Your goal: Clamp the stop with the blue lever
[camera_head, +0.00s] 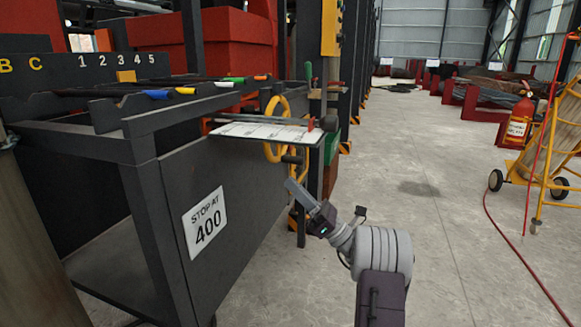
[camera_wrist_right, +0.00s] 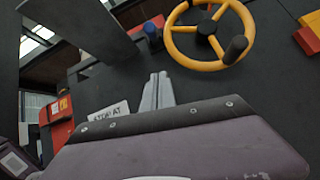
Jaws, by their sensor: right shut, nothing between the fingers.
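A blue knob (camera_wrist_right: 152,32), likely the end of the blue lever, shows in the right wrist view left of the yellow handwheel (camera_wrist_right: 172,42). My left gripper is out of view.
The dark bench has a front panel with a "STOP AT 400" sign (camera_head: 207,221). A black handle (camera_wrist_right: 236,49) sticks out from the handwheel.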

